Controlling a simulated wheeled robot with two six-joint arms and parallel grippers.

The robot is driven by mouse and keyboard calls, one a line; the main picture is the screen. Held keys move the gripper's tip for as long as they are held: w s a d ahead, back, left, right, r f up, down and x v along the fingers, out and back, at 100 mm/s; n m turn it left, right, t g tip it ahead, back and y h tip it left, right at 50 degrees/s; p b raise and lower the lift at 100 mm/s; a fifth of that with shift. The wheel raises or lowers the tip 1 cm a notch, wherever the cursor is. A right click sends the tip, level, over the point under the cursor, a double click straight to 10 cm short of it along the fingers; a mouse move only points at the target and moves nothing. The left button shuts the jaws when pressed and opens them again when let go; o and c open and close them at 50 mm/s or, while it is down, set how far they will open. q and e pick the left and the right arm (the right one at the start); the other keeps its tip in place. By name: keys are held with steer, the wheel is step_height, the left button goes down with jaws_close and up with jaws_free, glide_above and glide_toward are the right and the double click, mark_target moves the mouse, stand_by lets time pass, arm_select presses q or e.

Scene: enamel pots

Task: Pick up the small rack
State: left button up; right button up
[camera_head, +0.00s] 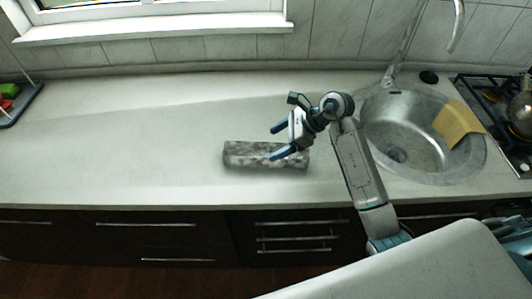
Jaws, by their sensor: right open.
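A long grey, mottled, block-shaped thing (245,154) lies on the pale counter near the middle of the view; it may be the small rack, but I cannot make out any bars. My right gripper (279,140) is open, with its fingers pointing left over the right part of this block. One finger overlaps the block in the picture and the other shows beyond its back edge. I cannot tell whether they touch it. No gripper is seen holding anything. My left gripper is not in view.
A metal sink (400,154) with a tan board (459,122) on its rim lies to the right, beside a stove (499,101). A dark tray (27,99) with red and green things stands far left. The counter (120,150) left of the block is clear.

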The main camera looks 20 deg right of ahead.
mark_target(262, 153)
steer(key=shift+x, duration=0.9)
steer(key=p+x, duration=0.3)
steer(key=x, duration=0.1)
steer(key=shift+s+a+f, duration=0.1)
steer(key=shift+a+f, duration=0.05)
steer(key=shift+f, duration=0.25)
steer(key=shift+a+f, duration=0.2)
steer(key=shift+f, duration=0.1)
steer(key=c, duration=1.1)
